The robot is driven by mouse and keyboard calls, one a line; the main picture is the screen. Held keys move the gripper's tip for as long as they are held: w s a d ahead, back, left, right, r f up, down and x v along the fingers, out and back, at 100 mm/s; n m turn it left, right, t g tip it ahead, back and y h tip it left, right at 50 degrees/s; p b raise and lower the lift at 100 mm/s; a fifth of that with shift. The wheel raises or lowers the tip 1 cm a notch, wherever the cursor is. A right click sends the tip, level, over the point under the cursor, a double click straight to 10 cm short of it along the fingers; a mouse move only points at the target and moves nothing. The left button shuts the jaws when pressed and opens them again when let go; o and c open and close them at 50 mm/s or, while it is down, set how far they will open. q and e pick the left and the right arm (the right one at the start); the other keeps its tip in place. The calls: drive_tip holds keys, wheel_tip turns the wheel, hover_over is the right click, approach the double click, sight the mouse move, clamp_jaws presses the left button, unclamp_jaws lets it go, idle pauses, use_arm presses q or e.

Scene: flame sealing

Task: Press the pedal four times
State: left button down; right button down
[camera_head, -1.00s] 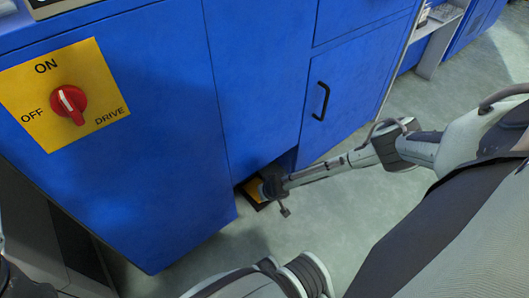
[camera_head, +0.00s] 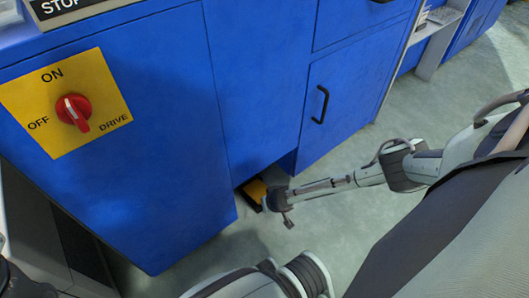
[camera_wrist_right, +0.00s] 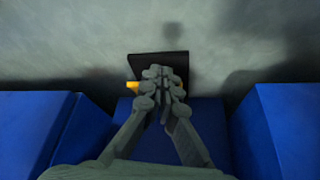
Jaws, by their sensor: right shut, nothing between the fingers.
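The pedal (camera_head: 255,190) is a yellow plate on a dark base, low in the recess under the blue cabinet. My right gripper (camera_head: 271,203) is just beside its right side in the head view. In the right wrist view, the closed fingers (camera_wrist_right: 165,74) are in front of the dark pedal base (camera_wrist_right: 146,58). The fingers hold nothing. I cannot tell whether they touch the pedal. My left gripper is not visible.
The blue cabinet (camera_head: 150,130) stands above the pedal. It carries a yellow switch plate (camera_head: 105,85) with a red knob (camera_head: 73,112). A door with a black handle (camera_head: 321,104) is on the right. Grey floor (camera_head: 350,220) is clear in front.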

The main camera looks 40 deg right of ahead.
drive_tip(key=v, duration=1.2)
drive_tip(key=shift+f, duration=0.1)
idle(0.7)
